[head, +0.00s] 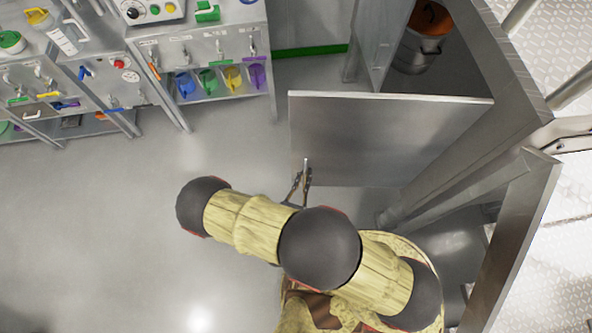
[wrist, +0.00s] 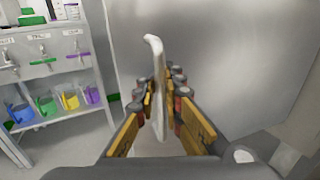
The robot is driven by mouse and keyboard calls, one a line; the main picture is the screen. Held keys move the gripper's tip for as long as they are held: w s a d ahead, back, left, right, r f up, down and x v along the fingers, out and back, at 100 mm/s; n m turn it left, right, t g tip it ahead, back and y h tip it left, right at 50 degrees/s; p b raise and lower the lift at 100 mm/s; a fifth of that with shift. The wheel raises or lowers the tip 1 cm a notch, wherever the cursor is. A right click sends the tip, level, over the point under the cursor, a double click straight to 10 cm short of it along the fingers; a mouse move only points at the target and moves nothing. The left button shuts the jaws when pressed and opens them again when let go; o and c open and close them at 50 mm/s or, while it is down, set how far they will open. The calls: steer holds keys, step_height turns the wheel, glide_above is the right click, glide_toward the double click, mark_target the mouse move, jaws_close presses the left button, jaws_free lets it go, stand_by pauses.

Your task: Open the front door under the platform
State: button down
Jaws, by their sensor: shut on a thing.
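The front door (head: 375,138) is a plain grey metal panel that stands swung out from the platform's frame on the right in the head view. It fills the upper right of the wrist view (wrist: 215,55). Its pale handle (wrist: 156,62) is a bent bar near the door's free edge. My gripper (wrist: 161,100) is shut on the handle, with a finger on each side of it. In the head view my gripper (head: 301,184) is small at the door's lower left, and my arm hides part of it.
A metal container with an orange inside (head: 425,40) stands behind the door. The platform's steel edge (head: 490,60) and posts run along the right. The floor (head: 110,230) on the left is clear.

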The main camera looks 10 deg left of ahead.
steer(key=shift+s, duration=0.75)
steer(key=c, duration=2)
jaws_free()
steer(key=shift+d, duration=0.1)
steer(key=shift+r, duration=4.95)
